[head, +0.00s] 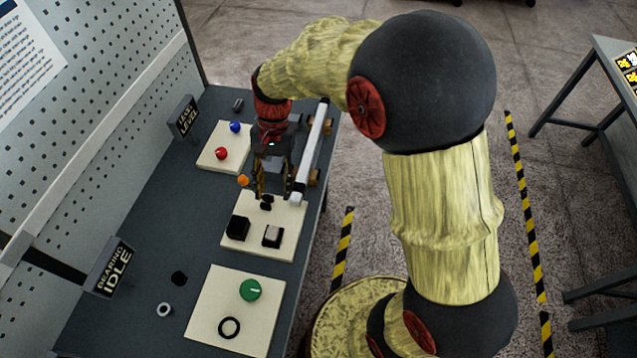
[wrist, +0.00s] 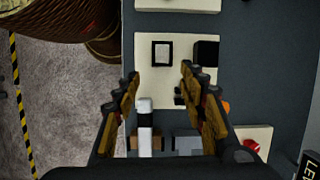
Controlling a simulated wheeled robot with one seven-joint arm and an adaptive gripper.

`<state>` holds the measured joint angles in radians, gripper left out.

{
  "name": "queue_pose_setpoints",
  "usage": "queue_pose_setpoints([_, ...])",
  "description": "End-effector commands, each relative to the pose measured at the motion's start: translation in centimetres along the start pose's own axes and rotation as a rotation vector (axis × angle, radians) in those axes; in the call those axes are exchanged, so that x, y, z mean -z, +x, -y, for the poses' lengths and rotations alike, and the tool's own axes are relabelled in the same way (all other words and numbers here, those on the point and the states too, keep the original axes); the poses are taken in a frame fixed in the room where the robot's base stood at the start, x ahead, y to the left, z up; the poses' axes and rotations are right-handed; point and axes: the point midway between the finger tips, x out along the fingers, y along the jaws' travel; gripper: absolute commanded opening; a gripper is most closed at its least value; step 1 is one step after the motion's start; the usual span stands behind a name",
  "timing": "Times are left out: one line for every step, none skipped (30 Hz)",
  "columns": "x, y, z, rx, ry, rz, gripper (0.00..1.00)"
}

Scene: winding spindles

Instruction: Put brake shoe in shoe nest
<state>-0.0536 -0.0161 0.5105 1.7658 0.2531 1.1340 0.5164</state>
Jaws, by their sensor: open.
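My gripper (head: 273,194) is open, pointing down over the far end of the middle cream panel (head: 285,212). In the wrist view my gripper (wrist: 160,72) has its two fingers apart with nothing held between them. A black block (head: 238,228) on the panel may be the brake shoe; it also shows in the wrist view (wrist: 207,52). Beside it is a dark square frame with a pale middle (head: 272,236), perhaps the shoe nest, also in the wrist view (wrist: 162,42). A small black piece (head: 266,202) lies near my fingertips; I cannot tell what it is.
A pale bar (head: 314,135) runs along the bench edge close to my gripper. An orange ball (head: 243,180) sits left of it. The far panel holds red (head: 221,153) and blue (head: 235,127) balls. The near panel has a green knob (head: 250,290) and black ring (head: 229,327).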

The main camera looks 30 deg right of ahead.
Motion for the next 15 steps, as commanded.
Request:
queue_pose_setpoints([-0.8,-1.9,-0.6,0.018,-0.036,-0.047,0.42])
queue_pose_setpoints([-1.2,-3.0,-1.1,0.026,-0.062,-0.076,0.42])
queue_pose_setpoints([-2.0,-4.4,-1.8,0.036,-0.100,-0.119,0.42])
queue_pose_setpoints([-2.5,-5.4,-2.4,0.043,-0.130,-0.152,0.42])
queue_pose_setpoints([-3.1,-6.3,-3.0,0.049,-0.159,-0.185,0.42])
queue_pose_setpoints([-4.0,-7.5,-3.9,0.055,-0.198,-0.229,0.42])
queue_pose_setpoints([-4.5,-8.3,-4.6,0.060,-0.226,-0.263,0.42])
queue_pose_setpoints([-5.2,-9.1,-5.3,0.062,-0.255,-0.297,0.42])
queue_pose_setpoints([-6.0,-10.0,-6.2,0.066,-0.293,-0.343,0.42])
queue_pose_setpoints([-6.6,-10.6,-6.9,0.067,-0.320,-0.377,0.42])
queue_pose_setpoints([-7.2,-11.2,-7.6,0.066,-0.348,-0.412,0.42])
queue_pose_setpoints([-8.1,-11.9,-8.5,0.067,-0.384,-0.459,0.42])
queue_pose_setpoints([-8.7,-12.4,-9.2,0.064,-0.411,-0.494,0.42])
queue_pose_setpoints([-9.2,-12.7,-9.9,0.061,-0.437,-0.527,0.42])
queue_pose_setpoints([-10.0,-13.1,-10.8,0.058,-0.469,-0.569,0.42])
